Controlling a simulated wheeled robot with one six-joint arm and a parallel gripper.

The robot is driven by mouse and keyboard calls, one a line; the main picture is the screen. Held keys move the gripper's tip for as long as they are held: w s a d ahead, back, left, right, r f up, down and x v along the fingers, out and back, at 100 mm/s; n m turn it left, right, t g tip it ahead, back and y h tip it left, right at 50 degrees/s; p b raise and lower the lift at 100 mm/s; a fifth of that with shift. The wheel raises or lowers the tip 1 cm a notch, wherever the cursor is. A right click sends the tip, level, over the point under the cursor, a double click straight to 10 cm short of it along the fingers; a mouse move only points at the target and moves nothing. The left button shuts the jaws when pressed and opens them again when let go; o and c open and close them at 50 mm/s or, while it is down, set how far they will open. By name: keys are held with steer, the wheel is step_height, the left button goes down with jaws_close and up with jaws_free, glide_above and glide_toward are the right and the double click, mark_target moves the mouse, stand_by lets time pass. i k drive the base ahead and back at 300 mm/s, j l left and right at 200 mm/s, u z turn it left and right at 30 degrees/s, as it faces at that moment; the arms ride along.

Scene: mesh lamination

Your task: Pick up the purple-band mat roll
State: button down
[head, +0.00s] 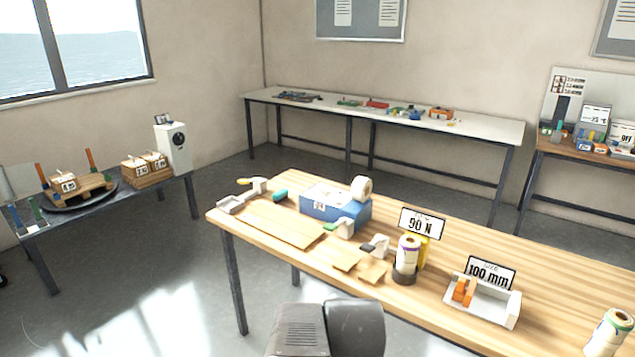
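The purple-band mat roll (407,256) looks to be the pale upright roll on the wooden table, with a thin purple band near its top. It stands in a dark round base, just in front of a yellow object (424,250) and the "90 N" sign (421,224). Another pale roll (608,334) with a green band stands at the table's lower right, partly cut off by the frame. Dark grey parts of my own arm show at the bottom centre, apart from the roll. My gripper's fingers are not in view.
On the wooden table (560,262), a white tray (497,311) with orange pieces and a "100 mm" sign (491,273) stand right of the roll. Small wooden pieces (347,261) and a blue box (328,209) lie left. Bare tabletop shows behind the signs.

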mark_target(410, 245)
steer(key=i+l+z, duration=0.15)
steer(key=i+l, duration=0.65)
steer(key=i, duration=0.1)
